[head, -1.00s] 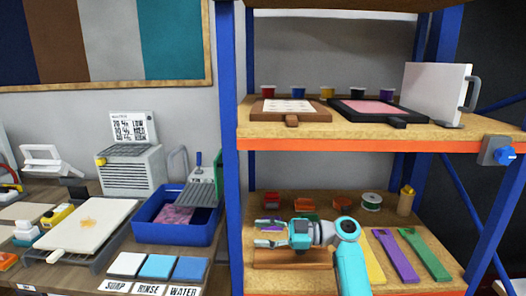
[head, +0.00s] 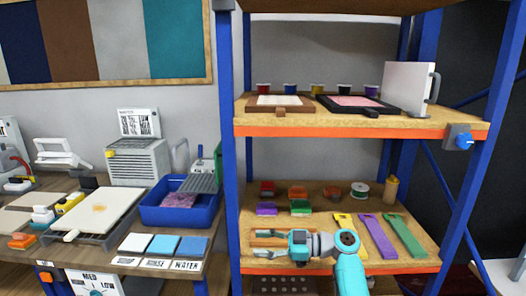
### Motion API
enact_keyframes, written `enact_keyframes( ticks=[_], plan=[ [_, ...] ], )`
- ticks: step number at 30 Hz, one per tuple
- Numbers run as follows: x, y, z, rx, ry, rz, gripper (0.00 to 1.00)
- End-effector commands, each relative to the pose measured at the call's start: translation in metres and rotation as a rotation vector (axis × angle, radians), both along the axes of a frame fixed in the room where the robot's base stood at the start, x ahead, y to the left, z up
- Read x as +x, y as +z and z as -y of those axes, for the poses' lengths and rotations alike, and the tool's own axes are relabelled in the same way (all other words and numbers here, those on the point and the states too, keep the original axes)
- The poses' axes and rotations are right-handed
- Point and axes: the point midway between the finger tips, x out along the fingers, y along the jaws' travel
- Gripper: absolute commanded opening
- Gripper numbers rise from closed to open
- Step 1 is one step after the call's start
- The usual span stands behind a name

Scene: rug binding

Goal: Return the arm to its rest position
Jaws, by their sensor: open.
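My gripper (head: 268,245) is in the head view, low in front of the front edge of the lower shelf (head: 405,264). Its two fingers point left and are spread apart with nothing between them. My turquoise arm comes up from the bottom of the picture, right of the gripper. A purple block (head: 266,209) and a green block (head: 300,207) lie on the shelf behind the gripper. The gripper looks apart from them, though the exact gap in depth is hard to tell.
The upper shelf (head: 440,122) overhangs, between blue posts (head: 231,150). A workbench at left holds a blue tub (head: 154,214) and a white board (head: 108,212).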

Motion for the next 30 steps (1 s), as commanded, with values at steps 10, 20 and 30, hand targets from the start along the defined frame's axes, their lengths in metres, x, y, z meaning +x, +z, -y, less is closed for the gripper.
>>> enact_keyframes(
  ticks=[10, 20, 30],
  plan=[
    [-0.014, -0.072, 0.000, -0.038, -0.133, -0.139, 0.48],
    [-0.063, -0.196, 0.014, -0.102, -0.400, -0.370, 0.48],
    [-0.149, -0.303, 0.047, -0.148, -0.717, -0.563, 0.48]
  ],
)
